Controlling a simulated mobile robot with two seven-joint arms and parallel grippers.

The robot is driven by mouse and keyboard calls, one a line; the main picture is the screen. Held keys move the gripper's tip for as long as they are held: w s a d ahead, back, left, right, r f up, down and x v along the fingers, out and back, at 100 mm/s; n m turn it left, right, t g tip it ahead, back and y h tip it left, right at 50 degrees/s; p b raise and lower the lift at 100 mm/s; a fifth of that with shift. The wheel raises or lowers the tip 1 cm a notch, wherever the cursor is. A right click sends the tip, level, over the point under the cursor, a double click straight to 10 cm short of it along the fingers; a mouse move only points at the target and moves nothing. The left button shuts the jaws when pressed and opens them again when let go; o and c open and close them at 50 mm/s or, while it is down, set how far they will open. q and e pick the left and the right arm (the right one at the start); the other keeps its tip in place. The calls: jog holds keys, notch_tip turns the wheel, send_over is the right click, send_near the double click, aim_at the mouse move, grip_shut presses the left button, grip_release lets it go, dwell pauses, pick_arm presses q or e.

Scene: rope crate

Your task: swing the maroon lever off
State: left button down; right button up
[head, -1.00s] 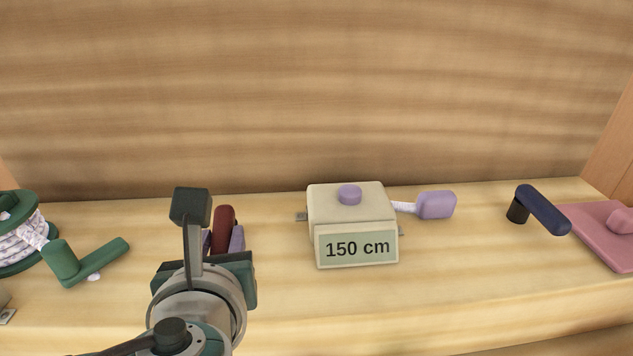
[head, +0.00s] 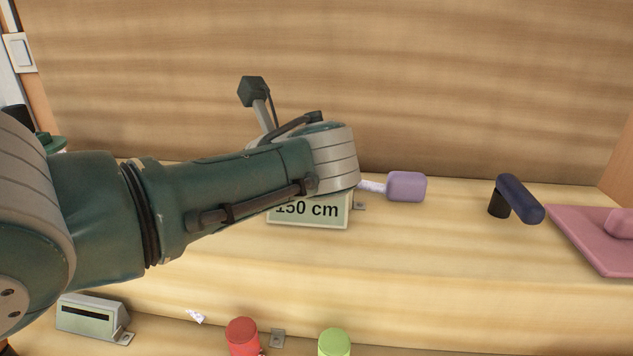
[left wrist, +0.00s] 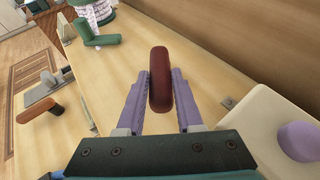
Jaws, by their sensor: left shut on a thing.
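The maroon lever (left wrist: 160,60) stands between the two lilac finger pads of my left gripper (left wrist: 162,76) in the left wrist view. The gripper is shut on the lever, whose rounded top sticks out beyond the fingertips. In the head view my left arm comes across from the left. It hides the lever and the gripper's fingers. My right gripper is in neither view.
A cream box with a 150 cm display (head: 318,214) is partly hidden behind my arm; a lilac tag (head: 406,187) is beside it. A navy lever (head: 520,199) and pink plate (head: 592,238) are at right. Red (head: 242,336) and lime (head: 334,342) knobs are below. A green lever (left wrist: 95,36) is left.

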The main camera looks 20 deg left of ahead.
pick_arm(q)
jog(key=shift+w+n+g+y+b, duration=0.3)
jog(key=shift+n+g+b, duration=0.35)
jog(key=shift+b, duration=0.2)
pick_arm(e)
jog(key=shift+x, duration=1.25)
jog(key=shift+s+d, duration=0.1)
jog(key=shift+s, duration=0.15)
pick_arm(q)
jog(key=c, duration=0.6)
grip_release()
jog(key=shift+o, duration=0.2)
jog(key=shift+d+r, duration=0.25)
jog(key=shift+d, duration=0.25)
jog(key=p+v, duration=0.1)
jog(key=v, duration=0.8)
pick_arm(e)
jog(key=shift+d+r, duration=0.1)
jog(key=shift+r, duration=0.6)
